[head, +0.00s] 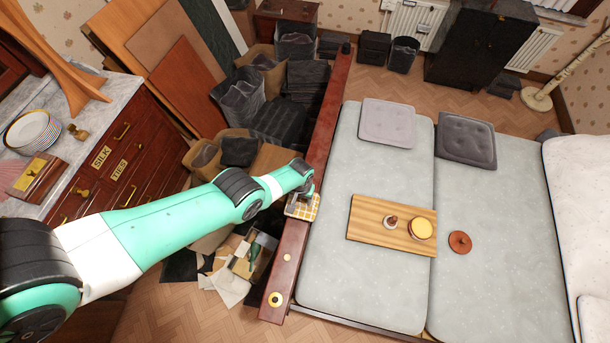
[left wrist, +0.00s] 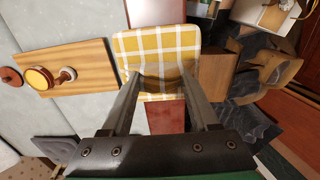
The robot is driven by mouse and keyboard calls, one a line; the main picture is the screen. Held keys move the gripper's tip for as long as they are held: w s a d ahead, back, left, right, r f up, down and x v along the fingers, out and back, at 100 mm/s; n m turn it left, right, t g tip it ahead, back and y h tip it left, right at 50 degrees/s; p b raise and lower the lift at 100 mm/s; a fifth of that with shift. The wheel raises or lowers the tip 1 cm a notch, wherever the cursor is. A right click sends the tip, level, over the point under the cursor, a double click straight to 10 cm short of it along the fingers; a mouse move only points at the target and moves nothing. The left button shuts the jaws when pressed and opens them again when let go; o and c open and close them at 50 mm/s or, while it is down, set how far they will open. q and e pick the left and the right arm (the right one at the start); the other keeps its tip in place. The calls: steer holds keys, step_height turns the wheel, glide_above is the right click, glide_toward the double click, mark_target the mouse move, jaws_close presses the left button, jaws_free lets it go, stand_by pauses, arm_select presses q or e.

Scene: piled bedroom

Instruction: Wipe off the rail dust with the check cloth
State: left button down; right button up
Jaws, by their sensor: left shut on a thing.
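The yellow-and-white check cloth (head: 301,208) lies over the dark red bed rail (head: 319,140), about midway along it. In the left wrist view the cloth (left wrist: 158,48) looks like a flat, padded square with a fold between my fingers. My left gripper (left wrist: 161,80) is shut on this fold, with its fingers a little apart. In the head view the left gripper (head: 305,193) is at the cloth's far edge, partly hidden by my arm. Rail surface (left wrist: 166,117) shows on both sides of the cloth. I cannot make out dust on it. My right gripper is not in view.
A grey mattress (head: 330,270) adjoins the rail on the right, bearing a wooden board (head: 365,220) with small items. Boxes and dark bins (head: 240,100) crowd the left side. A red drawer chest (head: 120,165) stands farther left. Round fittings (head: 275,299) sit at the rail's near end.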

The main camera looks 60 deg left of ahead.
arm_select(q)
steer(key=shift+s+f, duration=0.1)
steer(key=shift+f, duration=0.05)
stand_by(0.3)
step_height(320, 180, up, 5)
steer(key=p, duration=0.5)
